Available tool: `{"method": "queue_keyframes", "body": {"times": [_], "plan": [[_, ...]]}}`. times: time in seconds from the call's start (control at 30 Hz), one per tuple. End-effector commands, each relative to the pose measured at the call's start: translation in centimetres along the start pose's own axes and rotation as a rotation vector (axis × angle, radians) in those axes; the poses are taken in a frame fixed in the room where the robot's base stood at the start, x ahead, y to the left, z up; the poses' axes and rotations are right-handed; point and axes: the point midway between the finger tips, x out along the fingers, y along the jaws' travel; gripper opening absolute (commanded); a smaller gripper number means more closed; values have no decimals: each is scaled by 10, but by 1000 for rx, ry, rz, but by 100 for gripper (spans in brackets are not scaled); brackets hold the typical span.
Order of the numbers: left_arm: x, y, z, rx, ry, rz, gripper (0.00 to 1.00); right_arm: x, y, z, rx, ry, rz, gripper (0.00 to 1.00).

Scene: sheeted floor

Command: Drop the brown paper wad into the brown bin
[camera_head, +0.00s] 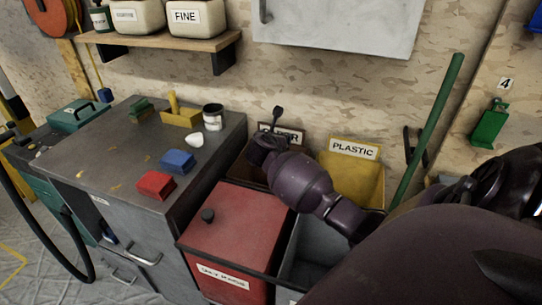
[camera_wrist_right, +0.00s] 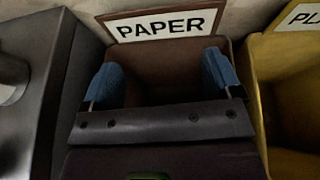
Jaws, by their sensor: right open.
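The brown bin (camera_head: 249,168) stands against the wall between the grey cabinet and the yellow bin, partly hidden behind my right arm. In the right wrist view the brown bin (camera_wrist_right: 224,47) carries a PAPER sign. My right gripper (camera_wrist_right: 161,80) is over this bin, its two blue-padded fingers spread wide apart with nothing between them. In the head view my right gripper (camera_head: 262,150) reaches across to the bin's opening. The brown paper wad is not seen in either view; the inside of the bin is dark. My left gripper is not in view.
A yellow PLASTIC bin (camera_head: 352,177) stands right of the brown bin. A red lidded bin (camera_head: 235,235) and an open grey bin (camera_head: 305,260) are in front. The grey cabinet (camera_head: 110,165) at left bears blocks, a can and a white lump. A green pole (camera_head: 430,125) leans at right.

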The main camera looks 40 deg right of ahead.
Motion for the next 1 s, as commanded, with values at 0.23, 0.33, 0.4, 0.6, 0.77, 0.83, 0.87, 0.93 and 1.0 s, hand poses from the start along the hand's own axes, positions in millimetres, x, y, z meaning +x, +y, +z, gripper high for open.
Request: {"method": "queue_keyframes", "body": {"times": [0.23, 0.33, 0.4, 0.6, 0.77, 0.83, 0.87, 0.93, 1.0], "plan": [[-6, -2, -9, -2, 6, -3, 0, -46, 0, 4, 4, -1, 4, 85], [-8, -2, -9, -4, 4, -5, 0, -64, 0, 3, 3, -1, 4, 85], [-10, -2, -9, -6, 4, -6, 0, -74, 0, 3, 3, -1, 2, 85], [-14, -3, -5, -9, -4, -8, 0, -93, 0, 1, 2, 0, 2, 85], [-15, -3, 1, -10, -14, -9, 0, -97, 0, 0, 1, 1, 0, 85], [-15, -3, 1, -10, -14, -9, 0, -97, 0, 0, 1, 1, -1, 85], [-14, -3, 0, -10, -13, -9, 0, -97, 0, 0, 1, 1, -1, 85], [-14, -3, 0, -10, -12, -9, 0, -97, 0, 0, 1, 1, 0, 85], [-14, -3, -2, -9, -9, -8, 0, -97, 0, 0, 1, 1, 0, 85]]}}
